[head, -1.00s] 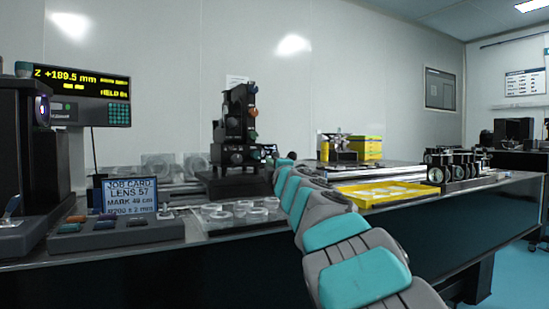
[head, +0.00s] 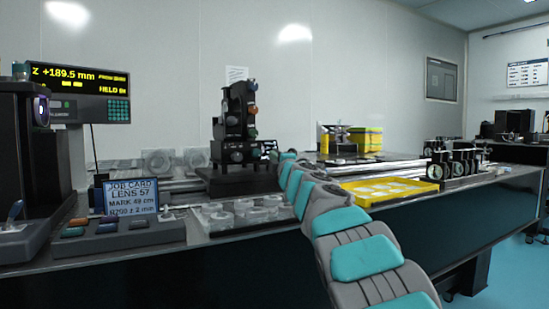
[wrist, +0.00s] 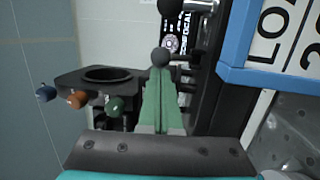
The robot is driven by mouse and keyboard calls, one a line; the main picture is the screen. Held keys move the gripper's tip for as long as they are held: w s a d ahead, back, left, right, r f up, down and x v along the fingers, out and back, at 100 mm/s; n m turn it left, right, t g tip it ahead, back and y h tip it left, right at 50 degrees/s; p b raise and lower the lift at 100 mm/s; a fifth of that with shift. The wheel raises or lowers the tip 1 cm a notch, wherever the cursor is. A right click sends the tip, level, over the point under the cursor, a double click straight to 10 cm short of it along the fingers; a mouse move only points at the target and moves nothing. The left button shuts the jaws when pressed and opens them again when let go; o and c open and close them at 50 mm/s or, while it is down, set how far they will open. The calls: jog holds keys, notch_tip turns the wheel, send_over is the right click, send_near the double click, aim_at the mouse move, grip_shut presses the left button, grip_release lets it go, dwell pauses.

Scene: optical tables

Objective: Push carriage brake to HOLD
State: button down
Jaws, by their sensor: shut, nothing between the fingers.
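The black carriage (head: 237,125) stands upright on the rail, with several round knobs up its side. In the wrist view, its black plate with a round hole (wrist: 105,76) is at left, with blue, orange and green knobs below. My gripper (wrist: 160,75) shows as two green fingers pressed together, empty. A black ball knob (wrist: 160,57) appears right at the fingertips; I cannot tell whether they touch. A second black ball (wrist: 170,7) is above, beside a small white scale. Which part is the brake, and its setting, I cannot tell. My gripper's fingers are not clear in the head view.
A blue-framed sign (wrist: 275,45) is close on the right in the wrist view. The display (head: 80,92) reads Z +189.5 mm and HELD. A job card (head: 131,196), lens tray (head: 245,214), yellow tray (head: 390,190) and dial gauges (head: 452,163) are on the table.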

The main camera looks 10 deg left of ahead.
jog(key=shift+r+p, duration=0.15)
jog(key=shift+p, duration=0.15)
jog(key=shift+r+p, duration=0.1)
jog(key=shift+p, duration=0.5)
jog(key=shift+w+a+g+p, duration=0.1)
jog(key=shift+g+p, duration=0.2)
jog(key=shift+p, duration=0.3)
